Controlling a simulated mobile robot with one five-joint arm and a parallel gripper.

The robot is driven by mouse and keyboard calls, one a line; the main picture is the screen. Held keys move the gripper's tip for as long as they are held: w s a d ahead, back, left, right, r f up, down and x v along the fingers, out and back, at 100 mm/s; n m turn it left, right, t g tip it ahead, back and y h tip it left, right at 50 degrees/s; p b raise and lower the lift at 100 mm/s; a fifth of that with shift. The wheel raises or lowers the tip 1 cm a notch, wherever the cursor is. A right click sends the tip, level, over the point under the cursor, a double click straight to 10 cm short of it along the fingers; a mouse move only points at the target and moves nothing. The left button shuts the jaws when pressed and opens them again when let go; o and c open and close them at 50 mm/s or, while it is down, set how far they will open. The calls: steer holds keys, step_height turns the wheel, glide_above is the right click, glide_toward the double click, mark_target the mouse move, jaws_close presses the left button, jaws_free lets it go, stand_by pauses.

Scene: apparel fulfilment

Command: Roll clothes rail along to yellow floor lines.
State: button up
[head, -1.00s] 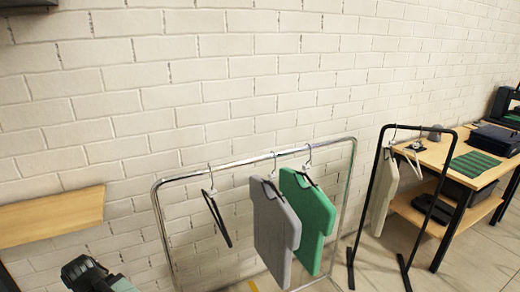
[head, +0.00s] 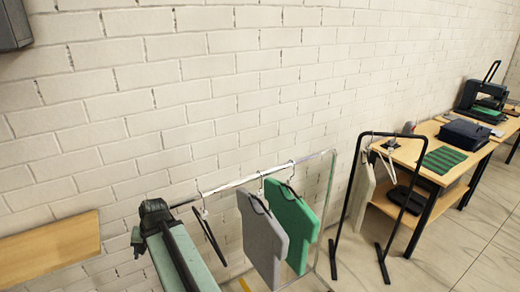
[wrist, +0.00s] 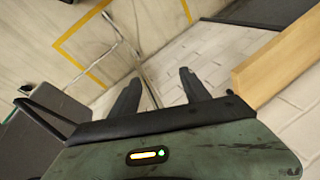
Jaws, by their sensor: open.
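The chrome clothes rail (head: 272,168) stands along the brick wall in the head view. An empty black hanger (head: 209,236), a grey shirt (head: 262,240) and a green shirt (head: 292,222) hang on it. My arm covers its left upright in that view. In the wrist view my gripper (wrist: 159,90) is open, and a thin chrome upright (wrist: 148,82) runs through the gap between the fingers; I cannot tell whether they touch it. Yellow floor lines (wrist: 72,52) lie beyond the fingers in the wrist view. A short yellow piece (head: 244,284) shows under the rail in the head view.
A black rail (head: 372,135) with a pale garment (head: 362,195) stands right of the chrome rail. Behind it is a wooden table (head: 410,153) with a dark box and a green striped cloth. A wooden shelf (head: 50,250) is at left. Floor at right is clear.

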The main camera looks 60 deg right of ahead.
steer(key=s+d+r+m+t+h+p, duration=0.1)
steer(key=s+d+r+m+p, duration=0.15)
steer(key=d+r, duration=0.4)
steer(key=s+d+r+m+t+p, duration=0.1)
steer(key=s+d+r+m+p, duration=0.15)
steer(key=d+r+p, duration=0.35)
steer(key=m+t+h, duration=0.1)
steer(key=m+h, duration=0.3)
steer(key=m, duration=0.5)
glide_toward(235, 184)
steer(key=b+x, duration=0.7)
steer(key=x, duration=0.2)
steer(key=shift+w+f+b, duration=0.1)
steer(key=shift+f+b, duration=0.2)
steer(key=shift+b, duration=0.05)
steer(key=shift+w+d+f, duration=0.1)
steer(key=shift+w+d, duration=0.05)
steer(key=shift+w, duration=0.1)
jaws_close()
